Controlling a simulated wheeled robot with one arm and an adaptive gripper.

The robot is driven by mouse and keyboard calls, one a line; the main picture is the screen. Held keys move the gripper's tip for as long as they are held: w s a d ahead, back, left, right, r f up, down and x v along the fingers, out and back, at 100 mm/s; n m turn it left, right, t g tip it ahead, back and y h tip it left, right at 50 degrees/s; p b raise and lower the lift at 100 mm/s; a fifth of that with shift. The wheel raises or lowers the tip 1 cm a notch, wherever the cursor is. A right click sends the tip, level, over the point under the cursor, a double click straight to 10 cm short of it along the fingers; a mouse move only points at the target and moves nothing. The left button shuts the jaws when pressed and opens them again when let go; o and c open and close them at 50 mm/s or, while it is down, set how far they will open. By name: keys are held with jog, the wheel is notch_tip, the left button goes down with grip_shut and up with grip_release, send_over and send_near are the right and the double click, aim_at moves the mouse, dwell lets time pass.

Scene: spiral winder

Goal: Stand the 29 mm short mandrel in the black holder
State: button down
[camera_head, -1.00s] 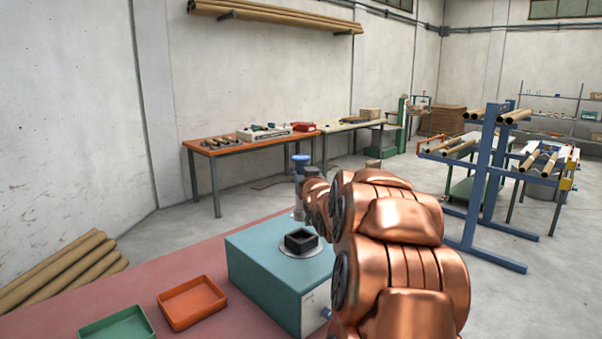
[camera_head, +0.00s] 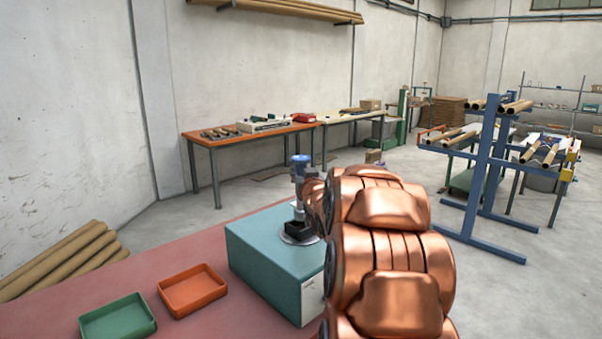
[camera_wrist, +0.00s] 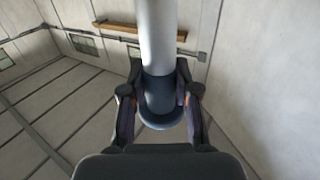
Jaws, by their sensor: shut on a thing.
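The black holder (camera_head: 299,230) sits on a round plate on top of the teal box (camera_head: 255,248). My gripper (camera_head: 301,180) is above the holder in the head view, partly hidden by my copper arm. In the wrist view my gripper (camera_wrist: 160,108) has its two fingers closed around the dark collar of the mandrel. The mandrel's pale grey shaft (camera_wrist: 158,40) runs out from the collar. In the head view a short light piece of the mandrel (camera_head: 299,212) shows below my gripper, upright, close over the holder. I cannot tell whether its lower end is inside the holder.
An orange tray (camera_head: 193,291) and a green tray (camera_head: 117,319) lie on the red table (camera_head: 185,251) left of the box. A workbench (camera_head: 250,138) stands against the wall. A blue rack (camera_head: 487,160) with tubes stands at right. Brown tubes (camera_head: 70,255) lie at far left.

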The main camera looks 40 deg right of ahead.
jog(key=shift+f+b, duration=0.95)
jog(key=shift+f, duration=0.8)
jog(key=c, duration=0.8)
grip_release()
jog(key=shift+s, duration=0.1)
jog(key=shift+v, duration=5.95)
jog(key=shift+a+f, duration=0.1)
